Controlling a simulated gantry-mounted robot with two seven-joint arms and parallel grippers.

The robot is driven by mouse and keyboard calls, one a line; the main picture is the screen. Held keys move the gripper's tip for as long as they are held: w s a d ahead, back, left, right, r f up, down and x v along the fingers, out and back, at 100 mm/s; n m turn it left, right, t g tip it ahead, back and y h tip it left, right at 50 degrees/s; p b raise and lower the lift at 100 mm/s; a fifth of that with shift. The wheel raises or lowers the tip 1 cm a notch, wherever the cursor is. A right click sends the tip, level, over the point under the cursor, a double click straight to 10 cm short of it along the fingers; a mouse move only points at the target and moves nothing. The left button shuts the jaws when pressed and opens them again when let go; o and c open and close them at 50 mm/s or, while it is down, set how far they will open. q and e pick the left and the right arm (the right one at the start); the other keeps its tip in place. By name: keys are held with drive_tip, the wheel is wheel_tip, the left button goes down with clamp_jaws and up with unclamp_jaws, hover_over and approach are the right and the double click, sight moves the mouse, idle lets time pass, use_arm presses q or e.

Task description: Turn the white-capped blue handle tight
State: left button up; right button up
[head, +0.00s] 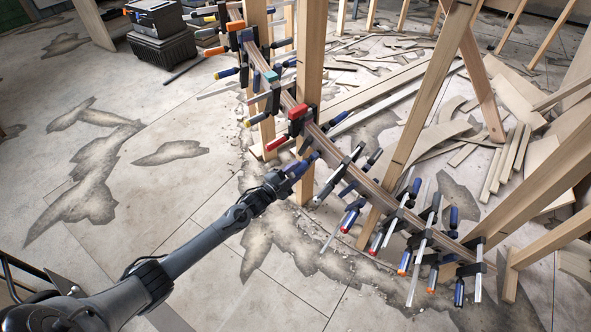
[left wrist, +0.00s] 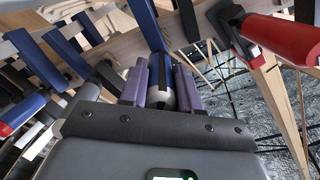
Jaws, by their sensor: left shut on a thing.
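My left gripper (head: 299,168) reaches in from the lower left to the middle of the curved wooden stringer (head: 328,147). In the left wrist view its two purple fingers (left wrist: 160,86) stand on either side of a blue handle (left wrist: 146,27). They are shut on its end, where a white cap (left wrist: 166,98) shows between them. The handle runs up and away from the fingers towards the wood. In the head view the gripper mostly hides the cap and handle. My right gripper is in neither view.
Several clamps with blue, red and orange handles line the stringer. A red clamp handle (left wrist: 287,36) is close on the right in the wrist view. Wooden posts (head: 310,60) stand close by. Black toolboxes (head: 160,45) are at the back left. The floor at left is mostly clear.

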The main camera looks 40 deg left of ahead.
use_arm(q)
drive_tip(key=m+p, duration=0.1)
drive_tip(key=m, duration=0.5)
drive_tip(key=shift+r, duration=0.1)
drive_tip(key=m+p, duration=0.1)
drive_tip(key=m, duration=0.5)
drive_tip(key=shift+r+m, duration=0.1)
drive_tip(key=shift+m, duration=0.3)
drive_tip(key=m+p, duration=0.1)
drive_tip(key=m, duration=0.5)
drive_tip(key=shift+r+p, duration=0.1)
drive_tip(key=shift+p, duration=0.25)
clamp_jaws()
drive_tip(key=m, duration=0.4)
drive_tip(key=shift+d+p, duration=0.1)
drive_tip(key=shift+p, duration=0.3)
drive_tip(key=shift+r+m, duration=0.1)
drive_tip(key=shift+m, duration=0.9)
drive_tip(key=o, duration=0.8)
unclamp_jaws()
drive_tip(key=shift+o, duration=1.2)
